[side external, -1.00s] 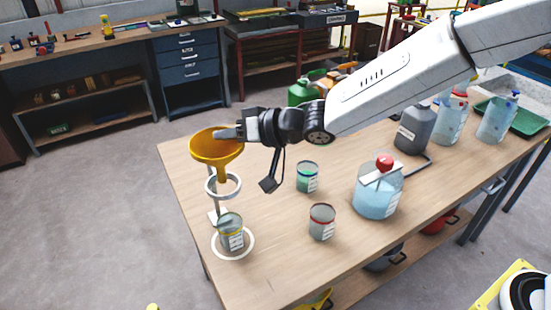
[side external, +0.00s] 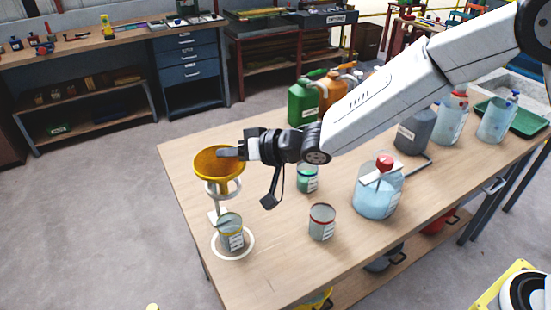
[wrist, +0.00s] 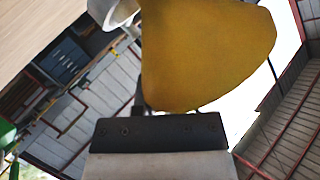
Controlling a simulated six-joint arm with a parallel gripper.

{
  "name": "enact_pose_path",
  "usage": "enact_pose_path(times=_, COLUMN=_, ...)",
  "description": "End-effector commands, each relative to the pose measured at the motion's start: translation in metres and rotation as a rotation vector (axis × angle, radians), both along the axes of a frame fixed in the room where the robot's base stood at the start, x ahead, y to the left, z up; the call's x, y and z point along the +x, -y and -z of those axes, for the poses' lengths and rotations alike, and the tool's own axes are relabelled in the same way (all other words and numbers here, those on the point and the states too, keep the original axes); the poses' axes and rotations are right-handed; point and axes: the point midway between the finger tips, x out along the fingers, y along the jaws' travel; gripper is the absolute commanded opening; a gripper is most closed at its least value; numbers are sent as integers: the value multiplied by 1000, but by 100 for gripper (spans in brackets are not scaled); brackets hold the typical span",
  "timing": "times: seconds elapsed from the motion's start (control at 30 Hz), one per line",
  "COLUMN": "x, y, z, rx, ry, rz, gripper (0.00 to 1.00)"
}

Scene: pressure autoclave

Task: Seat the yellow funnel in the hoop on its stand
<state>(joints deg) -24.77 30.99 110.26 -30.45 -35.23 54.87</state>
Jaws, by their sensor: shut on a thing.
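The yellow funnel (side external: 218,163) is upright at the left end of the table, with its wide mouth up. My gripper (side external: 230,153) is shut on its rim from the right. The white hoop (side external: 235,192) on its stand (side external: 217,215) is right below the funnel's cone. The funnel's spout is hidden behind or inside the hoop, and I cannot tell whether the cone rests on the ring. In the wrist view the funnel (wrist: 205,50) fills the upper middle, with part of a white ring (wrist: 112,12) at its upper left.
A yellow-rimmed beaker (side external: 230,232) stands on the stand's round base (side external: 247,252). A green-labelled beaker (side external: 308,178), a red-rimmed beaker (side external: 322,222) and a blue-filled jar (side external: 376,200) stand to the right. Bottles and cans line the table's back. The front left tabletop is clear.

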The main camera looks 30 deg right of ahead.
Motion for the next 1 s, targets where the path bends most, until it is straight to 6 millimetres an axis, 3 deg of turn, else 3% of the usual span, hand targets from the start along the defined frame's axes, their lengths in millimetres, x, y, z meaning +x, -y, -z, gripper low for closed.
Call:
enact_pose_path(times=0.73, x=0, y=0, z=12, rx=0, ry=1, rz=1, gripper=0)
enact_pose_path(times=0.8, x=0, y=0, z=12, rx=0, ry=1, rz=1, gripper=31)
enact_pose_path(times=0.87, x=0, y=0, z=12, rx=0, ry=1, rz=1, gripper=50)
enact_pose_path(times=1.0, x=0, y=0, z=12, rx=0, ry=1, rz=1, gripper=54)
